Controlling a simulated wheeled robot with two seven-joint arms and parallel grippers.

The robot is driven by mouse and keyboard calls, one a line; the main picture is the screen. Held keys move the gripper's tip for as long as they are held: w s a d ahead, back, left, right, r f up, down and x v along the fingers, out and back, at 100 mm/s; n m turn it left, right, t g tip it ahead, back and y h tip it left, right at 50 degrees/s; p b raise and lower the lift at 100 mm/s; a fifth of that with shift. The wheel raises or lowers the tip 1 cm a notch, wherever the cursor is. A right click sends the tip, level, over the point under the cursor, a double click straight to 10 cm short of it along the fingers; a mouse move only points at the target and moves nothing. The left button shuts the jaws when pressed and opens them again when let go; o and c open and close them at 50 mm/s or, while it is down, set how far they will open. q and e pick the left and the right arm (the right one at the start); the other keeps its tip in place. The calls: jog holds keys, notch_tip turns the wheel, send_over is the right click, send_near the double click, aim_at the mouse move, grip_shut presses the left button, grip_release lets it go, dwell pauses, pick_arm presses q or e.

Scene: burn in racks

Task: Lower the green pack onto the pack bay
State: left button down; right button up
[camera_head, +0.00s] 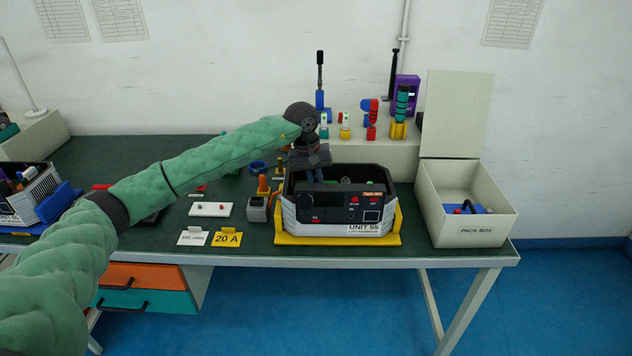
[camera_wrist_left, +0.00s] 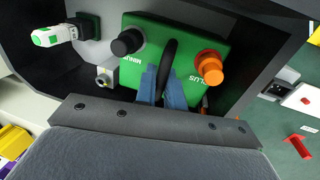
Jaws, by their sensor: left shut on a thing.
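The green pack (camera_wrist_left: 188,40) shows in the left wrist view, with a black handle (camera_wrist_left: 168,58), a black MINUS terminal and an orange-red PLUS terminal. My left gripper (camera_wrist_left: 161,86) is shut on the handle; it also shows in the head view (camera_head: 314,174), pointing down into the open-topped unit labelled UNIT 55 (camera_head: 345,214). The pack is inside the unit's dark walls, and the front panel hides it in the head view. The pack bay under it is hidden, so I cannot tell whether the pack touches it. My right gripper is not in view.
The unit sits on a yellow base (camera_head: 338,240). An open box labelled PACK BOX (camera_head: 468,231) stands to its right. A white-green connector (camera_wrist_left: 50,36) is beside the pack. A grey block (camera_head: 257,210) and a yellow 20 A card (camera_head: 228,239) lie left of the unit.

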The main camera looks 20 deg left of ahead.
pick_arm(q)
jog(key=shift+f+b, duration=0.15)
jog(key=shift+b, duration=0.45)
dwell(0.9)
dwell(0.3)
jog(key=c, duration=1.4)
grip_release()
